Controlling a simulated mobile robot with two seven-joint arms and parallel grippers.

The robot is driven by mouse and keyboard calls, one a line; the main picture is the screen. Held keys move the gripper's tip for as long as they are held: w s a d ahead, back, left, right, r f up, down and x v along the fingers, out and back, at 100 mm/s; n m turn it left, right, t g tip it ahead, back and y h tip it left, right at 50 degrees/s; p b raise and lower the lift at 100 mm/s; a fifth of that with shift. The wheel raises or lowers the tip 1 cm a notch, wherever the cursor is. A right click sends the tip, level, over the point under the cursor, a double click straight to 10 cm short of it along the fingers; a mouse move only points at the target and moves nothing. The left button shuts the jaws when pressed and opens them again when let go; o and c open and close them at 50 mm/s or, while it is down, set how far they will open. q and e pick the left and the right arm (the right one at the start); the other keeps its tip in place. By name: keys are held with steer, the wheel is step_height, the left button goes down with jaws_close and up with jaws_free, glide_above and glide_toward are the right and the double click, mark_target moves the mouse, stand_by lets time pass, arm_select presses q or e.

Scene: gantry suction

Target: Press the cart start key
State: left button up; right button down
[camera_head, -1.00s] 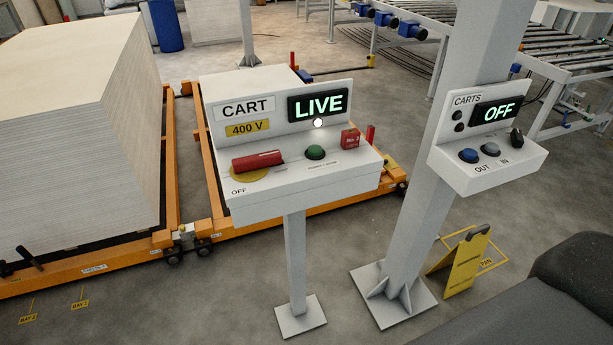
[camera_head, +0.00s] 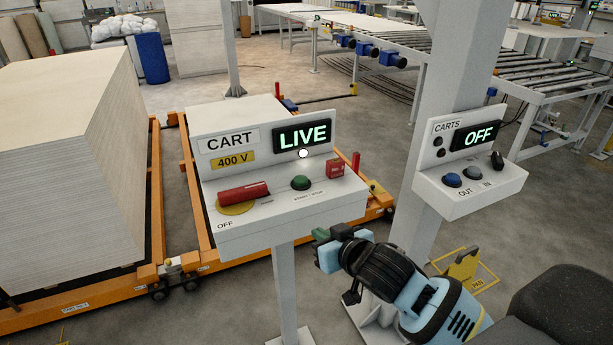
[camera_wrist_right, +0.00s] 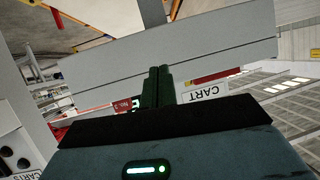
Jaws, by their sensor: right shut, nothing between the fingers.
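The cart console (camera_head: 265,235) stands on a post, with a CART 400 V sign and a lit display (camera_head: 303,136) reading LIVE. On its sloped top are a round green button (camera_head: 300,182), a red lever (camera_head: 243,191) lying over a yellow disc near the word OFF, and a small red block (camera_head: 334,169). The label below the green button is too small to read surely. My right gripper (camera_head: 323,238) is shut and empty, just below and right of the console's front edge. In the wrist view its green fingers (camera_wrist_right: 158,88) point toward the console, apparently without touching it.
A second box (camera_head: 470,190) marked CARTS, with an OFF display and blue and grey buttons, hangs on the thick column (camera_head: 435,90) at right. Stacked boards (camera_head: 70,170) on an orange cart stand at left. A roller conveyor (camera_head: 510,75) lies behind.

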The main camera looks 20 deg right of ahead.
steer(key=w+d+r, duration=0.1)
steer(key=r, duration=0.5)
steer(key=w+d+r+m+t+h, duration=0.1)
steer(key=w+r, duration=0.1)
steer(key=r, duration=0.5)
steer(key=shift+w+d+t+h, duration=0.25)
steer(key=shift+d+t+h, duration=0.05)
steer(key=shift+d, duration=0.05)
steer(key=shift+f, duration=0.1)
glide_above(307, 189)
steer(key=shift+s+f, duration=0.2)
steer(key=shift+f, duration=0.4)
steer(key=shift+s+f, duration=0.15)
steer(key=shift+f, duration=0.45)
steer(key=f, duration=0.3)
steer(key=shift+w+b, duration=0.3)
steer(key=shift+w, duration=0.05)
arm_select(q)
steer(key=shift+s+f, duration=0.35)
steer(key=shift+f, duration=0.05)
arm_select(e)
steer(key=shift+a+f, duration=0.1)
steer(key=shift+f, duration=0.45)
arm_select(q)
steer(key=shift+d, duration=0.1)
